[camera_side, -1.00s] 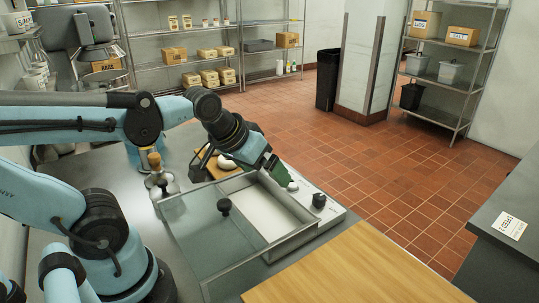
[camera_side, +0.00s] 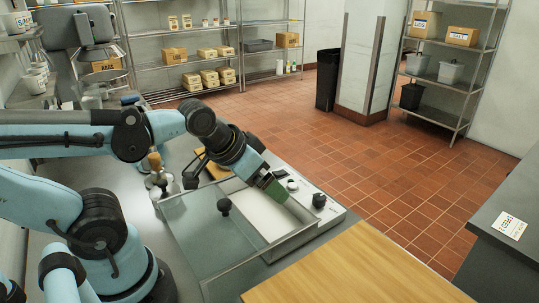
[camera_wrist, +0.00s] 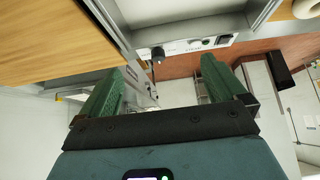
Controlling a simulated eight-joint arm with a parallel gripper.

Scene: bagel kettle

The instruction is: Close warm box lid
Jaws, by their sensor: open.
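The warm box (camera_side: 305,234) is a pale box on the counter with a white inside. Its clear framed lid (camera_side: 200,235) with a black knob (camera_side: 223,206) lies to the left, and the right part of the box is uncovered. My gripper (camera_side: 273,187), with green fingers, is over the uncovered part near the box's back right, right of the lid knob and apart from it. In the wrist view my gripper (camera_wrist: 160,75) is open, with nothing between its fingers. The box wall (camera_wrist: 190,25) shows beyond them at the top.
A control panel with a black dial (camera_side: 319,200) runs along the box's right side. A wooden board (camera_side: 350,268) lies in front of the box. A wooden-handled tool (camera_side: 155,163) stands behind the lid, to the left. Open floor lies to the right.

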